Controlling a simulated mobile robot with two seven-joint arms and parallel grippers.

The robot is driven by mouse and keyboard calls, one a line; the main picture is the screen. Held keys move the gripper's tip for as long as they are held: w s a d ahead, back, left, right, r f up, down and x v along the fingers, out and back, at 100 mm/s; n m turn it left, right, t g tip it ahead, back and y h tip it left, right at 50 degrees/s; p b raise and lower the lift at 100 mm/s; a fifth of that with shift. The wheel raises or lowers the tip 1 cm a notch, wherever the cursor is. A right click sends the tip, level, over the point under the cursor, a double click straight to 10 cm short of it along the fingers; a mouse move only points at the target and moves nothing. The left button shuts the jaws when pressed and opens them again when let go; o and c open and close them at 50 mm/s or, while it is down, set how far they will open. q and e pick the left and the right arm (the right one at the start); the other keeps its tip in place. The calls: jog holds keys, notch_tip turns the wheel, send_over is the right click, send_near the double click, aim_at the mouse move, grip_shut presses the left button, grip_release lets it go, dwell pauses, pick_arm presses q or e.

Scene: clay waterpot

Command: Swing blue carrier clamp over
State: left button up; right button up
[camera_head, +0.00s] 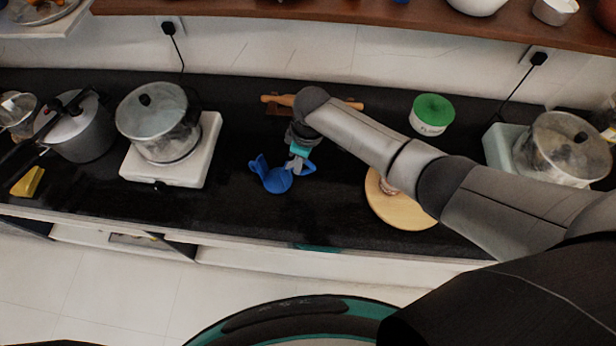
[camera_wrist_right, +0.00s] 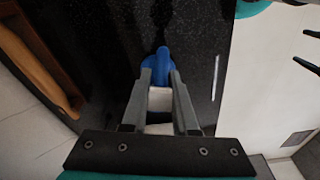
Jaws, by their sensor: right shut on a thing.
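The blue carrier clamp (camera_head: 276,181) is on or just above the black counter in the middle of the head view, with one blue piece sticking up at its left and a looped part at its right. My right gripper (camera_head: 297,163) reaches down from above and is shut on its right part. In the right wrist view the blue clamp (camera_wrist_right: 161,62) shows just beyond the fingertips of my right gripper (camera_wrist_right: 160,82). A pale block shows between the fingers, and the exact grip point is hidden. My left gripper is not in view.
A wooden rolling pin (camera_head: 272,99) lies behind my right forearm. A round wooden board (camera_head: 405,214) and a green-lidded tub (camera_head: 433,114) stand to the right. A glass-lidded pot (camera_head: 160,125) on a white stove stands left. The counter (camera_head: 235,215) in front of the clamp is clear.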

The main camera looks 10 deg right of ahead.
jog(key=shift+w+a+r+g+h, duration=0.3)
jog(key=shift+a+g+h, duration=0.1)
jog(key=shift+a+h, duration=0.15)
jog(key=shift+d, duration=0.1)
jog(key=shift+b, duration=0.3)
jog(key=shift+w+a+r+g+h+b, duration=0.1)
jog(key=shift+w+a+g+h+b, duration=0.25)
jog(key=shift+h+b, duration=0.3)
jog(key=shift+s+r, duration=0.1)
jog(key=shift+r, duration=0.05)
